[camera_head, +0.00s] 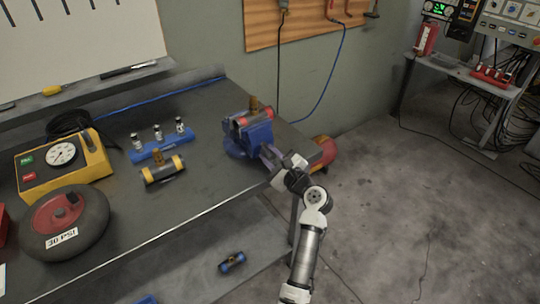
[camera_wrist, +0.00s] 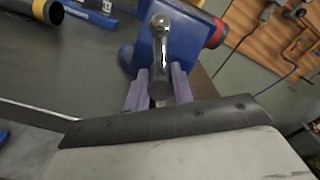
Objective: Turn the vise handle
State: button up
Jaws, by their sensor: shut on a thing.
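The blue vise (camera_head: 256,137) sits on the right end of the dark workbench and also shows in the wrist view (camera_wrist: 186,43). A roller with red rings (camera_head: 244,120) lies at its jaws. The vise handle (camera_wrist: 159,35) is a shiny metal bar with a round knob at its upper end, in front of the blue body. My gripper (camera_wrist: 159,82) has its two purple fingers on either side of the bar's lower part, shut on it. In the head view my gripper (camera_head: 270,156) reaches the vise's right side, and the handle is hard to make out there.
A yellow gauge box (camera_head: 62,158), a wheel (camera_head: 65,222), a yellow-ringed roller (camera_head: 164,170) and a blue holder with small bottles (camera_head: 161,149) stand on the bench (camera_head: 205,185). A red cylinder (camera_head: 324,151) is behind my wrist. Floor to the right is clear.

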jog(key=shift+d+f+m, duration=0.1)
jog(key=shift+f+m, duration=0.1)
jog(key=shift+m, duration=0.2)
jog(key=o, duration=0.8)
jog(key=shift+o, duration=1)
jog(key=shift+r, duration=0.15)
jog(key=shift+s, duration=0.1)
jog(key=b+v, duration=0.4)
jog(key=v, duration=0.9)
jog(key=shift+s+d, duration=0.25)
jog(key=shift+s, duration=0.05)
